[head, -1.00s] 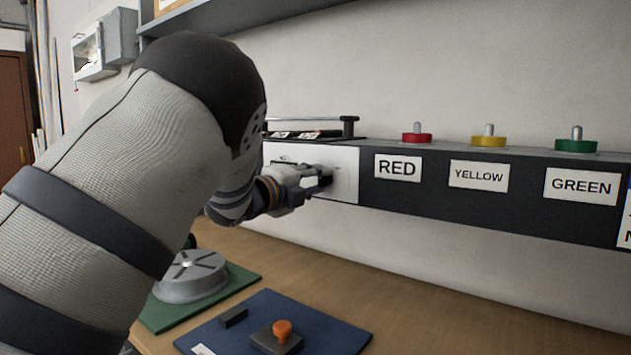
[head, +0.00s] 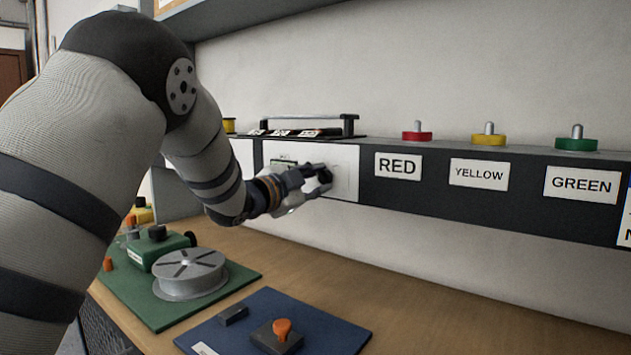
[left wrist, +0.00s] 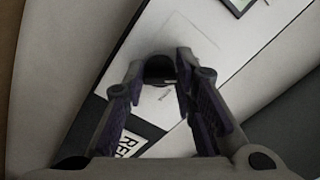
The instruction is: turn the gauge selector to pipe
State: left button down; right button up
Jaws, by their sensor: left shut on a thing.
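The gauge selector is a dark round knob on a white panel (head: 345,165) set in the dark rail, left of the RED label. My left gripper (head: 324,178) is at the knob, its fingers closed on it. In the left wrist view the black knob (left wrist: 159,69) sits between the tips of my left gripper (left wrist: 160,80), against the white panel. Small print shows beside the knob but is too blurred to read. A small green-edged display (head: 284,162) on the panel is partly hidden behind the gripper. My right gripper is not in view.
RED (head: 398,167), YELLOW (head: 478,174) and GREEN (head: 580,185) labels run along the rail, with coloured posts above. A grey reel (head: 190,275) stands on a green mat; a blue mat (head: 330,325) carries an orange-knobbed block (head: 281,331). Bench space below the rail at right is clear.

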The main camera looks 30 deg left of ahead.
pick_arm(q)
jog(key=shift+n, duration=0.6)
jog(key=c, duration=1.3)
grip_release()
jog(key=s, duration=1.2)
jog(key=shift+a, duration=0.45)
jog(key=shift+f, duration=0.1)
